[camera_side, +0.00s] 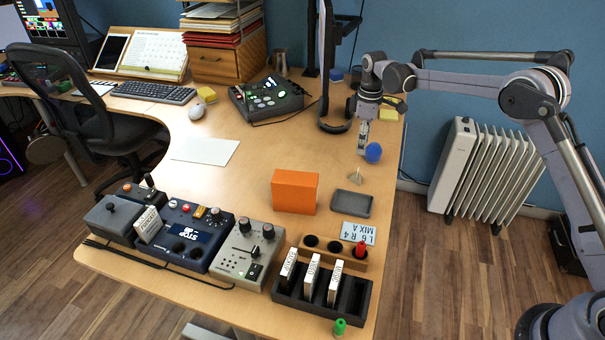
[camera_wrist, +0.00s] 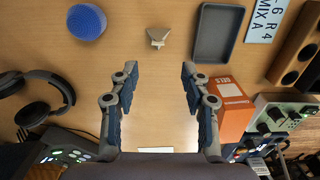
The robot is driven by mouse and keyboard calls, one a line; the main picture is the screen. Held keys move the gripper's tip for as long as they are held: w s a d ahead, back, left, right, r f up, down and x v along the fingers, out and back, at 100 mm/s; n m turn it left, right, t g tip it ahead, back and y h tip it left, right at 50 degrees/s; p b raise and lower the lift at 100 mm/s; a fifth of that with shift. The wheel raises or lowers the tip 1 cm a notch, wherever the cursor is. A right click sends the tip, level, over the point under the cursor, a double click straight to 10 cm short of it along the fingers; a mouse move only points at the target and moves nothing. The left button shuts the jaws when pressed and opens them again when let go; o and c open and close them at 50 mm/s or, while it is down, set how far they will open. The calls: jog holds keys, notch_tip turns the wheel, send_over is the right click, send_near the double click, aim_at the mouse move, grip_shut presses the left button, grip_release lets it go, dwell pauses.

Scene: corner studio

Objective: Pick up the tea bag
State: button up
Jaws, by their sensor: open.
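A small beige, pyramid-like piece, which looks like the tea bag (camera_side: 355,176), sits on the wooden desk between the blue ball and the grey tray. In the wrist view the tea bag (camera_wrist: 157,38) lies at the top centre, beyond my fingertips and roughly in line with the gap between them. My gripper (camera_side: 363,142) hangs above the desk, behind the tea bag in the side view and apart from it. In the wrist view my gripper (camera_wrist: 160,76) is open, with nothing between its fingers.
A blue ball (camera_side: 373,152), a shallow grey tray (camera_side: 351,204) and an orange box (camera_side: 295,192) stand near the tea bag. A label card (camera_side: 358,233) and a wooden holder (camera_side: 340,250) lie nearer the front. Headphones (camera_wrist: 38,98) show at left in the wrist view.

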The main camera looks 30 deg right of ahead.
aim_at(355, 175)
notch_tip(355, 175, down, 12)
jog(key=shift+w+d+r, duration=0.1)
jog(key=shift+w+r, duration=0.05)
jog(key=shift+r, duration=0.1)
jog(key=c, duration=0.7)
